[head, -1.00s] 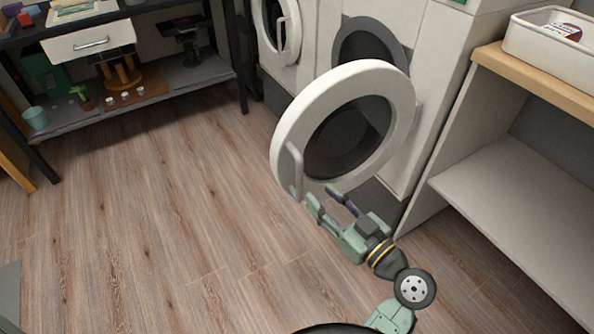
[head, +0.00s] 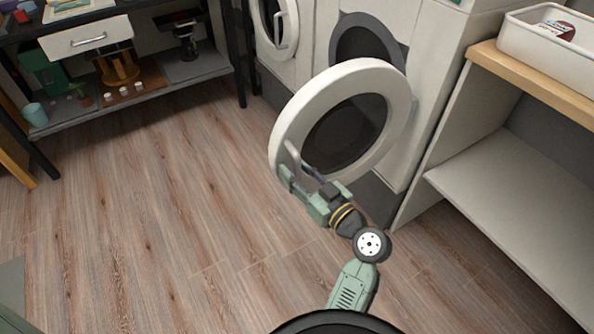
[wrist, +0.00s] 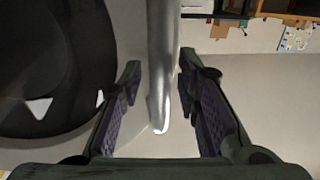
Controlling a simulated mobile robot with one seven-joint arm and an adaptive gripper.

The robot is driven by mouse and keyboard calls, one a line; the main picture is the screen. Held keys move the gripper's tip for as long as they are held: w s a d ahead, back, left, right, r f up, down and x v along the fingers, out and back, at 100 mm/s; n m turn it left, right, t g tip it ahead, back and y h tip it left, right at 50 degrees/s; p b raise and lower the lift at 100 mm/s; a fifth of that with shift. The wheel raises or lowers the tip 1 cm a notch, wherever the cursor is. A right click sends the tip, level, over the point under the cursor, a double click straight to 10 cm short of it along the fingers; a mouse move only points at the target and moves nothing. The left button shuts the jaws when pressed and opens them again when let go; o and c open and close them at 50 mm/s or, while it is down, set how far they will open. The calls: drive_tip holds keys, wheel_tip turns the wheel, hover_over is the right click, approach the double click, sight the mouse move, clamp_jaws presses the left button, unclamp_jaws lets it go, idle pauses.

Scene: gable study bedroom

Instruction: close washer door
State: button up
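The washer door (head: 292,121) is a white ring with a dark glass centre, standing wide open in front of the washer's dark drum opening (head: 363,45). Its light bar handle (head: 291,160) is on the left edge of the ring. My gripper (head: 295,175) is at the lower end of this handle. In the wrist view, my gripper (wrist: 161,105) has its two fingers open, one on each side of the handle (wrist: 161,60). Gaps show between the handle and both fingers. The dark glass (wrist: 50,70) fills the left of that view.
A second front-loading machine (head: 274,25) stands behind to the left. A white shelf unit (head: 500,185) with a wooden top and a white bin (head: 545,50) is at the right. A dark workbench (head: 190,70) stands back left. The wood floor (head: 150,220) is clear.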

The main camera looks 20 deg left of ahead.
clamp_jaws()
idle(0.6)
